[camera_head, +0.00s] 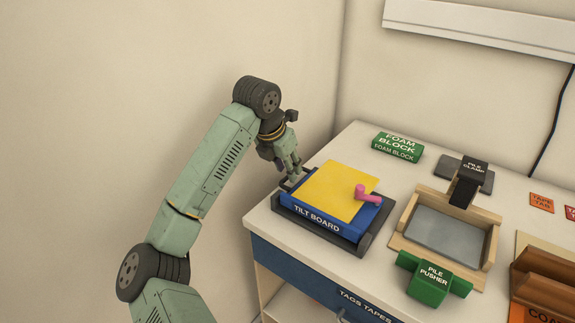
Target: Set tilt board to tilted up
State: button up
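The tilt board (317,219) sits at the left front of the counter, a blue board lying low and about flat in a dark frame. A yellow sheet (335,188) covers most of its top. A pink handle-like piece (369,193) sits at its right side. My gripper (295,175) points down at the board's left back corner, close to a small dark bar there. I cannot tell if it touches the board. Its fingers look near each other, but the gap and anything between them are too small to make out.
A green foam block (398,147) lies behind the board. To the right stand a wooden tray (398,243) with a black clamp (467,185) and a green pile pusher (430,283). The counter (268,222) ends just left of the board, with a wall beyond.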

jog(key=shift+w+d+f, duration=0.15)
jog(key=shift+w+f, duration=0.05)
jog(key=shift+f, duration=0.45)
jog(key=shift+c, duration=0.5)
grip_shut()
